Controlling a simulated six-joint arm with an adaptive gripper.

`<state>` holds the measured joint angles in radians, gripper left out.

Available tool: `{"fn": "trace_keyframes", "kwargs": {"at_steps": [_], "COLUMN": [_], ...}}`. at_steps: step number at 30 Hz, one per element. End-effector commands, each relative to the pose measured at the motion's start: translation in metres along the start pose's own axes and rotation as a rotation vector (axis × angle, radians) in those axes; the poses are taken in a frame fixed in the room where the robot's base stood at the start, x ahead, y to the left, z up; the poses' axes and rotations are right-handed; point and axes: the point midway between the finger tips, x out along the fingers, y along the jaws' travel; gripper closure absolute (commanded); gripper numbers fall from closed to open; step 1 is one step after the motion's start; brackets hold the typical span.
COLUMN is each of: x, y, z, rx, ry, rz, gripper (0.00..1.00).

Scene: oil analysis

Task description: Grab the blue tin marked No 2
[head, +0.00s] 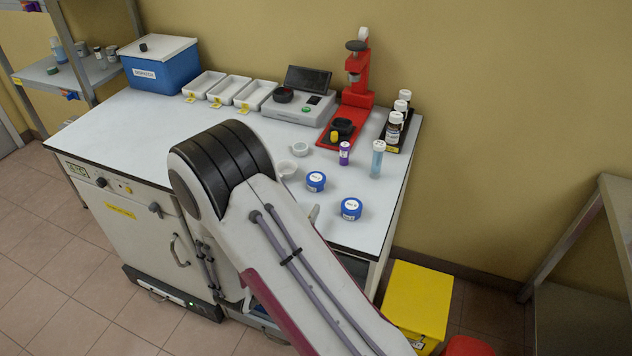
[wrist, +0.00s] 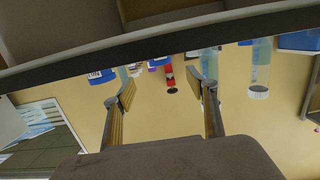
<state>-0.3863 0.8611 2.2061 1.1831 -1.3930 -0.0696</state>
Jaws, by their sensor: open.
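Two round blue tins with white lids or labels stand on the white worktop in the head view. One blue tin (head: 316,181) is nearer the middle, and the other blue tin (head: 351,209) is nearer the front right edge. Their markings are too small to read, so I cannot tell which is No 2. My gripper (wrist: 160,84) is open and empty in the wrist view, its two fingers spread apart. A blue thing with a white label (wrist: 102,77) shows beyond the left finger, apart from it.
A purple vial (head: 344,152) and a clear tube with blue liquid (head: 377,158) stand behind the tins. A small white dish (head: 287,168) is left of them. A red press (head: 357,85), a scale (head: 297,107) and a bottle rack (head: 396,136) stand farther back.

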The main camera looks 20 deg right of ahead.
Motion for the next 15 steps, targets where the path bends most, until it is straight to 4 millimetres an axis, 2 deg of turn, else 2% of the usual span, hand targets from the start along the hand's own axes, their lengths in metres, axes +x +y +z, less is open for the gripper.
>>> {"fn": "trace_keyframes", "kwargs": {"at_steps": [5,15], "x": [0.011,0.049], "y": [0.001,0.001], "z": [0.0,0.0], "rx": [0.0,0.001], "ry": [0.0,-0.001], "rz": [0.002,0.003], "gripper": [0.43,0.43]}}
